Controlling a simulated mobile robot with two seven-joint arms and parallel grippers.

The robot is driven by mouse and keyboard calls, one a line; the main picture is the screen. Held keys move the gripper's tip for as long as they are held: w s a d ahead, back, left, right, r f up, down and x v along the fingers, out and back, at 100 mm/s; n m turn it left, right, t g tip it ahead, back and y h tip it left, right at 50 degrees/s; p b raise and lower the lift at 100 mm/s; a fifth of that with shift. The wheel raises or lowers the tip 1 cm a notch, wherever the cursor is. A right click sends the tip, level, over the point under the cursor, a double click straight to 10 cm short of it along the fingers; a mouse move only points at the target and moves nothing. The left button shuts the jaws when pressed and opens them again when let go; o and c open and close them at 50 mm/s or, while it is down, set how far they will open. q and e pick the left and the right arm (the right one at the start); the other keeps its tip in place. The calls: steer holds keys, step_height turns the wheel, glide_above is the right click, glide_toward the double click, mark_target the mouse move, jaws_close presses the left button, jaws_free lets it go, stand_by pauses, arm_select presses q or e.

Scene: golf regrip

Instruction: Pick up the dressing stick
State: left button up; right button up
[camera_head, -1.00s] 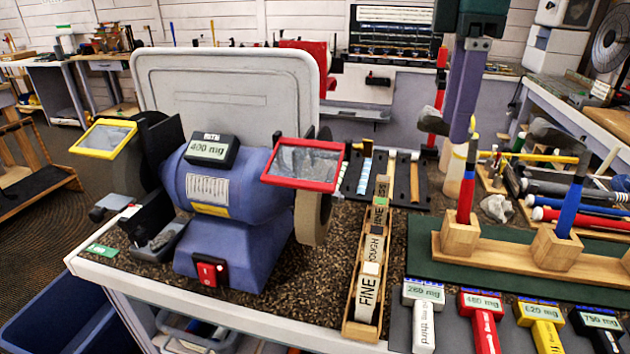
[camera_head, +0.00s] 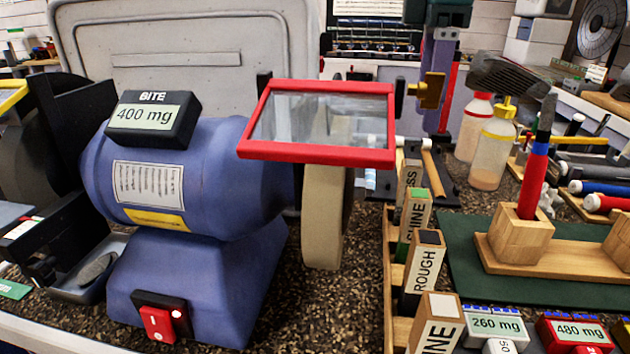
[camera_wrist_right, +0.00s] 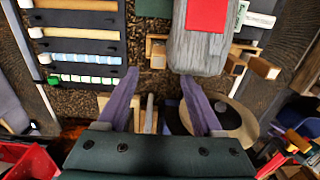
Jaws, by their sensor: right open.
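The stick whose label ends in "SS" (camera_head: 409,176) looks like the dressing stick. It stands upright at the far end of the narrow wooden rack (camera_head: 389,285), behind the sticks marked SHINE (camera_head: 413,218), ROUGH (camera_head: 425,268) and FINE (camera_head: 437,325). My right gripper (camera_head: 437,122) is pointing down beyond this stick in the head view, apart from it. In the right wrist view its two purple fingers (camera_wrist_right: 163,88) are spread with nothing gripped. I cannot surely pick out the dressing stick in the wrist view. My left gripper is not in view.
The blue grinder (camera_head: 200,180) stands left of the rack. Its red-framed shield (camera_head: 318,85) reaches close to the dressing stick. A wooden stand (camera_head: 545,258) on a green mat and small display boxes (camera_head: 497,325) are at the right. Two bottles (camera_head: 495,145) stand behind.

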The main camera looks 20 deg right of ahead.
mark_target(413, 164)
step_height(413, 164, down, 4)
steer(key=shift+r, duration=0.1)
steer(key=f, duration=0.5)
steer(key=shift+w+a+f, duration=0.2)
steer(key=shift+w+f, duration=0.05)
steer(key=shift+f, duration=0.15)
steer(key=shift+c, duration=0.2)
jaws_close()
